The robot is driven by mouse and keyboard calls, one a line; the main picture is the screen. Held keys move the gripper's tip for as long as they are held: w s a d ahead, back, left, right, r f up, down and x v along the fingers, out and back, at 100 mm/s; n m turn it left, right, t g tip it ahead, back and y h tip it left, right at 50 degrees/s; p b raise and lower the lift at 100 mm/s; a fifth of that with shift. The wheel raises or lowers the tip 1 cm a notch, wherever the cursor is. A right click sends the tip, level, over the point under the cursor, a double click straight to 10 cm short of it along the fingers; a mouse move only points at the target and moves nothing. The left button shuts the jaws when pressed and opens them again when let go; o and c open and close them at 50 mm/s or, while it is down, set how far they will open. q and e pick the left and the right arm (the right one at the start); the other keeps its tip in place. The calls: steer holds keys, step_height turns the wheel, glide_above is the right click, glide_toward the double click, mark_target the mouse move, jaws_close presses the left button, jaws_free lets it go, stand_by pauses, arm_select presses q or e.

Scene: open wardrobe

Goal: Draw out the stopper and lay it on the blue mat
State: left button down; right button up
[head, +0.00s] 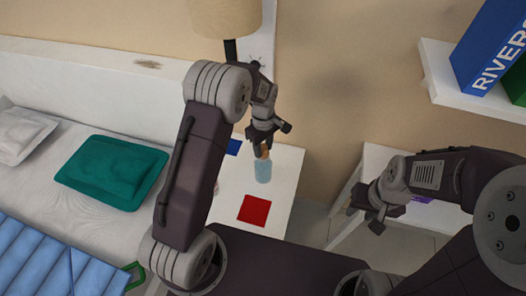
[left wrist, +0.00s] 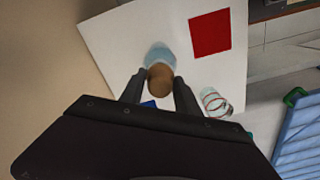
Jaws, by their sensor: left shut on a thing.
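The brown stopper (head: 265,154) is at the top of the pale blue bottle (head: 263,172), which stands on the white bedside table. My left gripper (head: 262,148) is shut on the stopper from above. In the left wrist view the stopper (left wrist: 160,77) sits between the two fingers, with the bottle (left wrist: 160,54) just beyond it. I cannot tell how far the stopper is inside the neck. The blue mat (head: 234,147) lies left of the bottle, partly hidden by my left arm. My right gripper (head: 372,208) is away to the right, its jaw opening unclear.
A red mat (head: 254,210) lies in front of the bottle on the table (head: 285,190). A glass with red rings (left wrist: 214,102) stands on the same table. A lamp (head: 226,18) is behind my left arm. The bed with a green pillow (head: 110,172) is at the left.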

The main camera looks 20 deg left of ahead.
arm_select(q)
steer(key=shift+r+p, duration=0.5)
steer(key=shift+p, duration=0.05)
stand_by(0.4)
steer(key=shift+r+p, duration=0.25)
steer(key=shift+p, duration=0.05)
steer(key=shift+r+p, duration=0.3)
steer(key=shift+p, duration=0.05)
step_height(320, 180, up, 4)
steer(key=p, duration=0.4)
steer(key=shift+f, duration=0.1)
stand_by(0.4)
